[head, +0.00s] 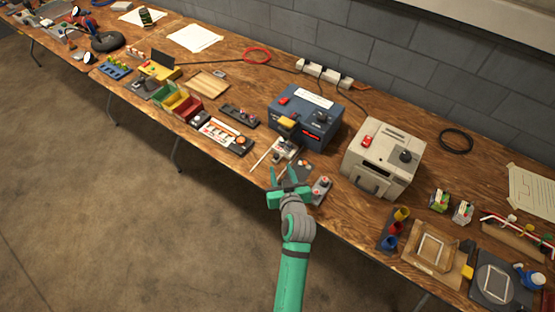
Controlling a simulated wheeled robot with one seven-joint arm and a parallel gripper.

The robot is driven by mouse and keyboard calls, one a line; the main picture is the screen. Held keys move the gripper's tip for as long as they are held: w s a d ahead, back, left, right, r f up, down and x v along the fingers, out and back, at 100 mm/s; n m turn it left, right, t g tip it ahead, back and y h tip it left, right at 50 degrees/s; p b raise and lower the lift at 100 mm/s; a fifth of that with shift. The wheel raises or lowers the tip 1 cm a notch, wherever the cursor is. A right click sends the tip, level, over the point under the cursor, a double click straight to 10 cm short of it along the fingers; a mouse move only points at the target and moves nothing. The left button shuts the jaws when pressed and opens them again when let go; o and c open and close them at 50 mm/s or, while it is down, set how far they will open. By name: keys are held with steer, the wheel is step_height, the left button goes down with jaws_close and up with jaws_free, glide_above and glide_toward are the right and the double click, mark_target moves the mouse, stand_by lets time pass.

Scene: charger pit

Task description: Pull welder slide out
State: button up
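A blue box-shaped machine (300,118) stands near the middle of the bench, with a red switch and black knob on top. A yellow part (288,123) juts from its front, above a small pale plate (285,150) low in front of it. This plate may be the welder slide; I cannot tell for sure. A beige machine (383,158) with a red switch, knob and front handle stands to its right. My gripper (287,178) is at the bench's front edge, in front of the blue machine, fingers spread and apparently empty. It seems apart from the plate.
A thin pale stick (262,157) and a long control panel (224,133) lie to the left. Coloured cups (396,229) and framed trays (434,250) stand right. The floor (130,210) in front is clear.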

mark_target(277, 157)
steer(key=x, duration=0.8)
jaws_close()
steer(key=shift+s, duration=0.1)
